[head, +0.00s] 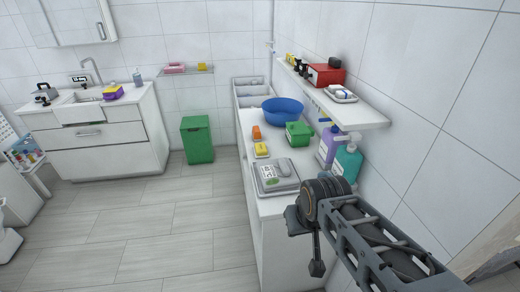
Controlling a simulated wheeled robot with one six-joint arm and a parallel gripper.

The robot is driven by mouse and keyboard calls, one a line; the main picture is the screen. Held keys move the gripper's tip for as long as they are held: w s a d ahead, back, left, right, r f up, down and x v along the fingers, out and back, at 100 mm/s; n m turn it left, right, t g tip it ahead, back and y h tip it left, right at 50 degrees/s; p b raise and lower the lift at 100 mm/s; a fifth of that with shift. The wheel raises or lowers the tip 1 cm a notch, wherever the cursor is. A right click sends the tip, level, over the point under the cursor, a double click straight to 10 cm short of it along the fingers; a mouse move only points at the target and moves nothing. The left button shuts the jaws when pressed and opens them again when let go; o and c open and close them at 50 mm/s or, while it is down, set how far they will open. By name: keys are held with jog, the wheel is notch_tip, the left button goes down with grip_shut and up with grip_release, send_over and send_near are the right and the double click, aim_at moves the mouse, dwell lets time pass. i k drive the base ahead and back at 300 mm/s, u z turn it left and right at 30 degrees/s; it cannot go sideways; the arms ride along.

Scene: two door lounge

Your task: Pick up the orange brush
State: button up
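A small orange object (256,132), which looks like the orange brush, is on the white counter (246,124) along the right wall. It is left of the green container and behind a yellow item (261,150). Its bristles are too small to make out. My arm comes in from the lower right, and my gripper (317,267) seems to be the dark end hanging in front of the counter's near end. It is well apart from the orange object, nearer to me. I cannot make out its fingers or anything held.
A grey scale-like device (276,176), blue bowl (283,109), green container (298,134), purple bottle (328,144) and teal bottle (347,162) crowd the counter. A wall shelf (345,108) overhangs it. A green bin (197,139) stands behind the open floor at left.

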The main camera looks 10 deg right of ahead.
aim_at(257, 136)
jog(key=u, duration=1.35)
jog(key=i, duration=2.7)
jog(key=z, duration=2.85)
jog(key=i, duration=0.5)
